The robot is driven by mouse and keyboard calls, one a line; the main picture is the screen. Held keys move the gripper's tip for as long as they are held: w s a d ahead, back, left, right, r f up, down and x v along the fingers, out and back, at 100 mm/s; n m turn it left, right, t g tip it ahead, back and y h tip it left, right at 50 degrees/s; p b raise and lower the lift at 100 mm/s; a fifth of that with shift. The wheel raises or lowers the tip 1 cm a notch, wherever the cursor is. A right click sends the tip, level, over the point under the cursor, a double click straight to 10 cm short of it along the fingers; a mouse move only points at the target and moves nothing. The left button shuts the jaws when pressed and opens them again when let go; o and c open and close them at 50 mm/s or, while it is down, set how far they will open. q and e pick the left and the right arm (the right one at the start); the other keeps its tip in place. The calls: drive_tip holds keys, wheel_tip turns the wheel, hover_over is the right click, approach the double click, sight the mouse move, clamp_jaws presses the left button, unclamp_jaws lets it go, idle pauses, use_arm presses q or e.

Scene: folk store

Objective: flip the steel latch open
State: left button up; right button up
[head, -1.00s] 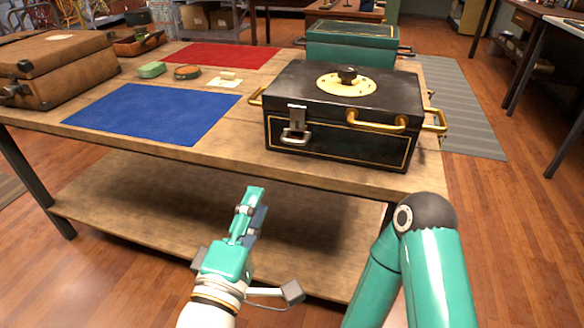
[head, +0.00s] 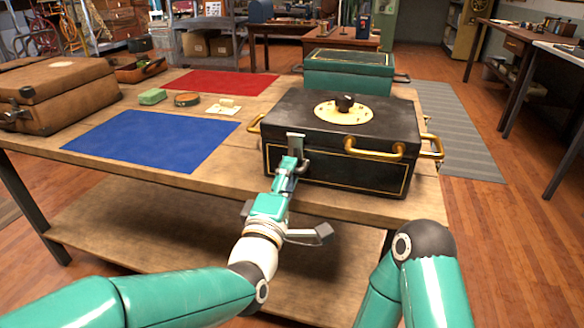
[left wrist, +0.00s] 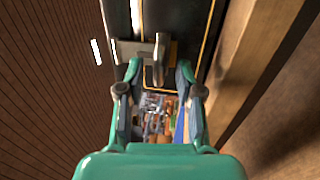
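The black box (head: 340,128) stands on the wooden table, with its lid down. Its steel latch (head: 296,143) is on the front face, left of the middle. My left gripper (head: 289,165) is at the latch and hides part of it. In the left wrist view, the steel latch (left wrist: 159,58) lies between the spread fingertips of the left gripper (left wrist: 160,70). A gap shows between the fingers; whether either finger touches the latch I cannot tell. My right gripper is out of view; only part of my right arm shows at lower right.
Brass handles (head: 375,151) stick out from the box's front and sides. A teal box (head: 360,76) stands behind it. A blue mat (head: 150,140), a red mat (head: 222,83) and a brown suitcase (head: 65,95) are to the left. The table's front edge runs below the box.

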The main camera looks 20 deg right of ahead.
use_arm(q)
drive_tip(key=shift+x, duration=1)
clamp_jaws()
